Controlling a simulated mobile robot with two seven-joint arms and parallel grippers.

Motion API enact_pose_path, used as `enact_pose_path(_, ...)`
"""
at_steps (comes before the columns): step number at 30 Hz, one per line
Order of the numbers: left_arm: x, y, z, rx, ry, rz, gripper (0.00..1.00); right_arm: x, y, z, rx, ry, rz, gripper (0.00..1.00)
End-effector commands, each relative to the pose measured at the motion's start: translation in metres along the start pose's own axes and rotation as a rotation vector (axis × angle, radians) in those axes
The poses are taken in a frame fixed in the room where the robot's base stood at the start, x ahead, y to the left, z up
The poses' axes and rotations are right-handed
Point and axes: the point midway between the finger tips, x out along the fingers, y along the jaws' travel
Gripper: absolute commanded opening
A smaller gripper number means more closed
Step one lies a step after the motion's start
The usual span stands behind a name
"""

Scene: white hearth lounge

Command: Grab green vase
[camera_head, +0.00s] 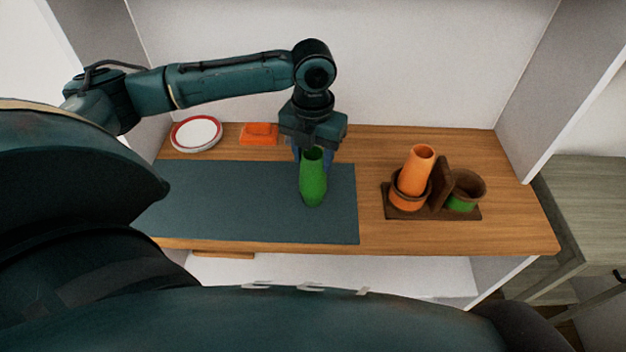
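The green vase (314,182) stands upright on the dark blue-grey mat (230,200), near the mat's right side. My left gripper (312,156) points down from above, right at the vase's upper part. Its fingers show on both sides of and behind the vase's neck. Whether the fingers touch the vase or stand apart from it cannot be made out. My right gripper is not in view.
A brown holder (405,213) on the wooden shelf (500,235) at right has an orange vase (417,165) in one ring and something green in the other. An orange block (259,134) and a red-rimmed white plate (196,134) lie behind the mat. Walls enclose the back and sides.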

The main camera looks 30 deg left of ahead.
Motion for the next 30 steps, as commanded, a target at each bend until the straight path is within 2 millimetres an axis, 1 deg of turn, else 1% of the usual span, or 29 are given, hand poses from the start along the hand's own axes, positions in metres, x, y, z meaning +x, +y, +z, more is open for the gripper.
enact_pose_path(1, 0.0, 0.0, 0.0, 0.0, 0.0, 0.0, 0.42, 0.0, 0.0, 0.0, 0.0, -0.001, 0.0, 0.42)
enact_pose_path(2, 0.0, 0.0, 0.0, 0.0, 0.0, 0.0, 0.39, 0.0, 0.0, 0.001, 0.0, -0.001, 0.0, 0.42)
enact_pose_path(16, 0.0, 0.0, 0.0, 0.0, -0.001, 0.0, 0.01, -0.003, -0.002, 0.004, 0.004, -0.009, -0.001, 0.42)
enact_pose_path(22, -0.001, 0.0, 0.0, 0.0, -0.002, -0.001, 0.01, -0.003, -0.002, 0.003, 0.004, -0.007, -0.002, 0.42)
enact_pose_path(25, -0.006, 0.0, 0.001, 0.0, -0.003, -0.001, 0.01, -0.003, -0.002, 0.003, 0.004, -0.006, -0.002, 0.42)
enact_pose_path(28, -0.02, 0.0, 0.001, 0.0, -0.006, -0.001, 0.01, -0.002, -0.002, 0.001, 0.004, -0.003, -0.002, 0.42)
enact_pose_path(30, -0.034, 0.0, 0.002, 0.0, -0.007, -0.003, 0.01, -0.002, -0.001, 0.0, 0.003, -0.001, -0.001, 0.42)
